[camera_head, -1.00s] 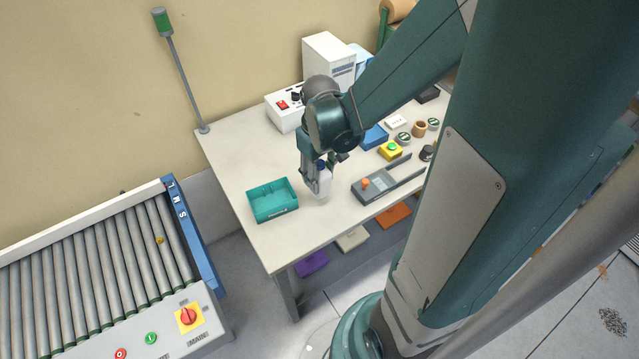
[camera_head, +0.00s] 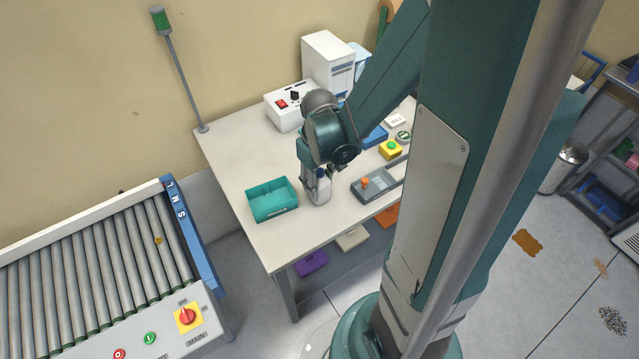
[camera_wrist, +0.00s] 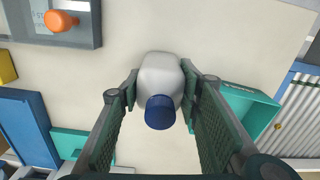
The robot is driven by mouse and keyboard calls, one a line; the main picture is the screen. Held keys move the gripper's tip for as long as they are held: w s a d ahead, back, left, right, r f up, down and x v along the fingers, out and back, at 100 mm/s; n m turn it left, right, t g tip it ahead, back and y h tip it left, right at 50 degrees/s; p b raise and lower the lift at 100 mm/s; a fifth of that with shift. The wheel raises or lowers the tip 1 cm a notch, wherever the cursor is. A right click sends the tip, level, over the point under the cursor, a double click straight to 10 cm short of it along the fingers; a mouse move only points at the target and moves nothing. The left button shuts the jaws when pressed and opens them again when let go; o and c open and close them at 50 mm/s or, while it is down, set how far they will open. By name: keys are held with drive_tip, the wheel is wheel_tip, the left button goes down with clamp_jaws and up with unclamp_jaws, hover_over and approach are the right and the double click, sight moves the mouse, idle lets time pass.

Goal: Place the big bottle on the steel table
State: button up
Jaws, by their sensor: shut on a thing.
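A white bottle with a dark blue cap (camera_wrist: 160,85) is between the two fingers of my gripper (camera_wrist: 162,98) in the wrist view, and the fingers are shut on its sides. In the head view the bottle (camera_head: 318,191) hangs upright under my gripper (camera_head: 313,172), over the pale-topped table (camera_head: 250,155). The upper part of the bottle is partly hidden by my gripper there. I cannot tell whether its base touches the tabletop. I cannot tell for sure which surface is the steel table; a dark metal table or shelf unit (camera_head: 614,97) stands at the far right.
A teal bin (camera_head: 272,201) is close left of the bottle. A grey tray with an orange knob (camera_head: 365,183) is close right. A control box (camera_head: 290,108) stands behind. A roller conveyor (camera_head: 95,270) is at left. Open floor (camera_head: 500,300) lies at right.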

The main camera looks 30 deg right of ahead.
sight(319, 171)
drive_tip(key=shift+f, duration=0.2)
drive_tip(key=o, duration=1)
drive_tip(key=shift+r, duration=0.2)
drive_tip(key=shift+r+p, duration=0.7)
drive_tip(key=shift+r, duration=5.3)
drive_tip(key=shift+r, duration=0.1)
drive_tip(key=shift+s+a+r+t, duration=0.1)
drive_tip(key=shift+a+r+t, duration=0.2)
drive_tip(key=shift+a+r, duration=0.35)
drive_tip(key=s+a+r+t, duration=0.2)
drive_tip(key=a+r+t, duration=0.1)
drive_tip(key=r, duration=0.3)
drive_tip(key=s+a+r+m+t, duration=0.1)
drive_tip(key=s+a+r+t, duration=0.2)
drive_tip(key=a+r, duration=0.3)
drive_tip(key=shift+a+r+t, duration=0.2)
drive_tip(key=shift+r+t, duration=0.1)
drive_tip(key=shift+r, duration=0.25)
